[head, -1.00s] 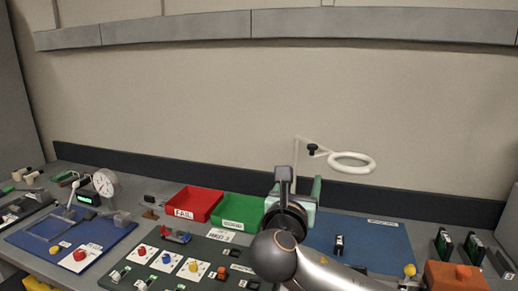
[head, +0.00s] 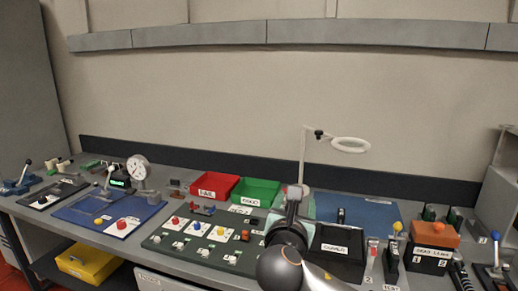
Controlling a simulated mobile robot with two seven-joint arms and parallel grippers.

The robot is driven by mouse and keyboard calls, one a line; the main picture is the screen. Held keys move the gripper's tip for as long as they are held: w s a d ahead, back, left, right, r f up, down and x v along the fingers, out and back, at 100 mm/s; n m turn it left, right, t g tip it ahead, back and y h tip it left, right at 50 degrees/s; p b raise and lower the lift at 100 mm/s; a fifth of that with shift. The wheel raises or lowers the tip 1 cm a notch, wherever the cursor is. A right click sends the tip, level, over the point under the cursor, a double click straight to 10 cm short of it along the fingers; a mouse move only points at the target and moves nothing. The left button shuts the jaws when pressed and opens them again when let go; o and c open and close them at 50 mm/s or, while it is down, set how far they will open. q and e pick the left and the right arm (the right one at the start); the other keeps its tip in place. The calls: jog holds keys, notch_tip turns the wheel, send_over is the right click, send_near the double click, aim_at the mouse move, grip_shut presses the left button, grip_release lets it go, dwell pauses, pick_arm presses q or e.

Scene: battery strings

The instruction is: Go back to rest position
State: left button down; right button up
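One arm, which I take to be my right one, comes in from the bottom right in the head view. Its gripper (head: 296,194) points away from me over the middle of the workbench (head: 150,262), in front of the green bin. The wrist and hand hide most of the fingers, so I cannot tell whether they are open or shut, or whether they hold anything. My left gripper is not in view.
A red bin (head: 213,187) and a green bin (head: 256,191) stand mid-bench. A dark green panel (head: 190,243) with knobs, a blue mat (head: 375,212), a black labelled box (head: 338,255) and a ring lamp (head: 350,145) surround the arm. An orange block (head: 432,233) sits at right.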

jog(key=s+f+m+g+y, duration=0.35)
jog(key=f+m, duration=0.25)
jog(key=f, duration=0.8)
jog(key=s+f+m+g+y, duration=0.2)
jog(key=s+f+m+y, duration=0.3)
jog(key=f, duration=0.8)
jog(key=s+d+f+m+h, duration=0.1)
jog(key=s+d+f+m, duration=0.3)
jog(key=s+f+m, duration=0.4)
jog(key=s+d+f+m+g+h, duration=0.1)
jog(key=s+d+f+m, duration=0.4)
jog(key=s+f+m, duration=0.4)
jog(key=s+m, duration=0.1)
jog(key=s, duration=0.3)
jog(key=shift+s+d, duration=0.2)
jog(key=shift+g, duration=0.25)
